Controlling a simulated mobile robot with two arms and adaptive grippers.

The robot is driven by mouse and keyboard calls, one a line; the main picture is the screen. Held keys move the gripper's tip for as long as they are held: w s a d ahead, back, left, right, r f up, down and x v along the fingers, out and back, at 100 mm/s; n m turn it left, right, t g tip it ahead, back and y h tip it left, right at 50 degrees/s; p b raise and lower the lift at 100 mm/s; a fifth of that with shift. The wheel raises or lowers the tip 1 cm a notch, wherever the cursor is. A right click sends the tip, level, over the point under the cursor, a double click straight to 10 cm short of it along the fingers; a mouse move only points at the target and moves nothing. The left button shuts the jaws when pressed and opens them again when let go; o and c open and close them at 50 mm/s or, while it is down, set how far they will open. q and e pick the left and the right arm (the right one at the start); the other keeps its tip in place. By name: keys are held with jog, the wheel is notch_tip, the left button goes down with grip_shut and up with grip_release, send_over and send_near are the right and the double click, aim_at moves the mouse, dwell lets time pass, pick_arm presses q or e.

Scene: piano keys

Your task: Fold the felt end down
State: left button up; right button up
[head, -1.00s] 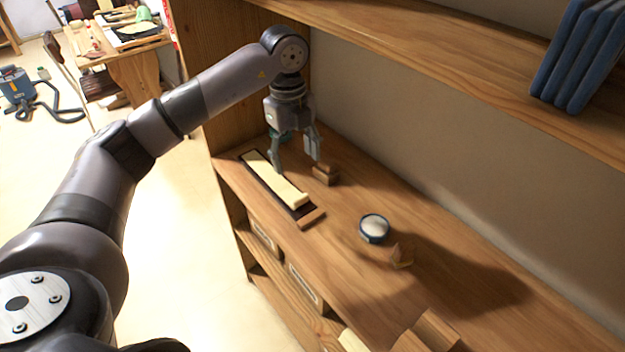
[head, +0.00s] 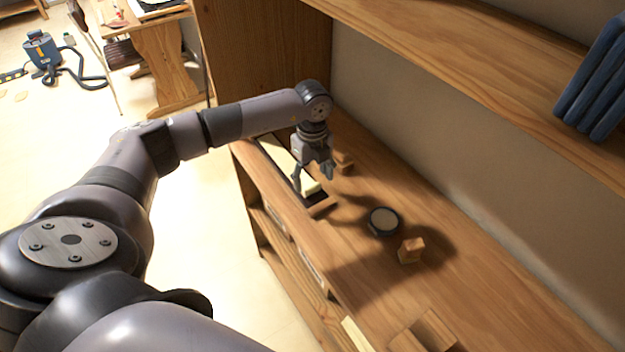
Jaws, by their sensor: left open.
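A long cream strip (head: 311,188), likely the piano key, lies in a dark, wood-ended holder (head: 320,206) on the shelf board. Its near end shows as a small raised cream block. Whether that block is the felt I cannot tell. My left gripper (head: 313,182) points down over this near end, fingers apart, with nothing seen between them. I cannot tell whether a fingertip touches it. The gripper and wrist hide part of the strip. My right gripper is out of view.
A small wooden block (head: 345,163) stands just behind the gripper. A round dark-rimmed container (head: 383,221) and another wooden block (head: 411,250) stand to the right. Blue upright books (head: 597,85) stand on the upper shelf (head: 470,70).

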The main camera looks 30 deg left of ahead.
aim_at(313, 185)
pick_arm(q)
notch_tip(313, 185, down, 2)
jog(key=shift+f, duration=0.6)
grip_shut()
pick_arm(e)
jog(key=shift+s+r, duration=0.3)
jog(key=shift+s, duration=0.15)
